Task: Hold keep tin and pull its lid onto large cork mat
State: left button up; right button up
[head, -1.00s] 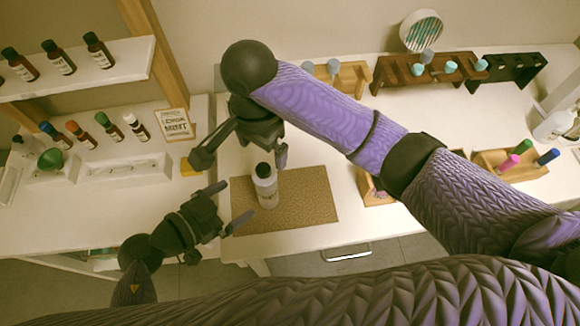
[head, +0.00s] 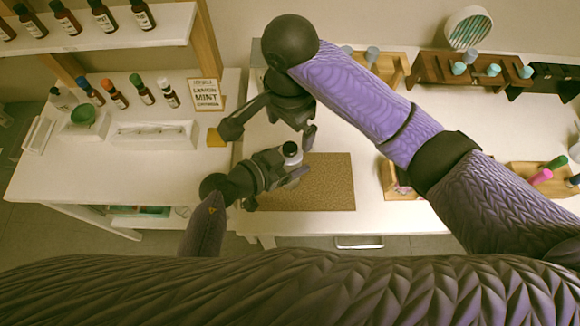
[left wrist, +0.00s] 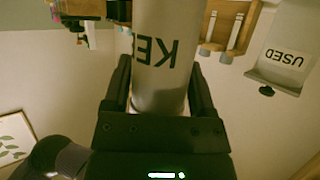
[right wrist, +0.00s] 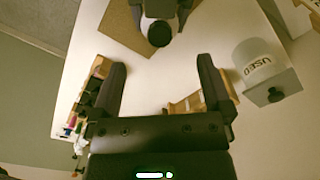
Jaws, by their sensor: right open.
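The keep tin (left wrist: 165,60) is a white upright cylinder with dark KEEP lettering. In the head view its top (head: 290,149) shows by the large cork mat's (head: 325,185) left part; its base is hidden. Its lid has a round dark knob (right wrist: 160,33). My left gripper (head: 288,164) has its fingers on both sides of the tin's body, appearing to press on it. My right gripper (head: 270,134) is open and empty, above and behind the tin. In the right wrist view its fingers (right wrist: 161,82) are apart, with the lid beyond them.
A white tin marked USED (right wrist: 258,66) with a dark-knobbed lid stands nearby. A LEMON MINT card (head: 207,94) and a bottle row are on the left table. Wooden racks (head: 440,70) stand at the back. The mat's right part is clear.

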aim_at(290, 147)
pick_arm(q)
grip_shut()
pick_arm(e)
jog(key=shift+c, duration=0.6)
jog(key=r+m, duration=0.2)
jog(key=m, duration=0.1)
jog(key=a+r+m+h, duration=0.1)
jog(key=r+m, duration=0.1)
jog(key=shift+a+r+m, duration=0.2)
jog(key=shift+r+m, duration=0.15)
jog(key=shift+m, duration=0.05)
jog(key=shift+c, duration=0.3)
jog(key=shift+m, duration=0.5)
jog(key=f, duration=0.3)
jog(key=d+f, duration=0.1)
jog(key=f, duration=0.7)
jog(key=shift+d+f, duration=0.2)
jog(key=shift+c, duration=0.3)
grip_shut()
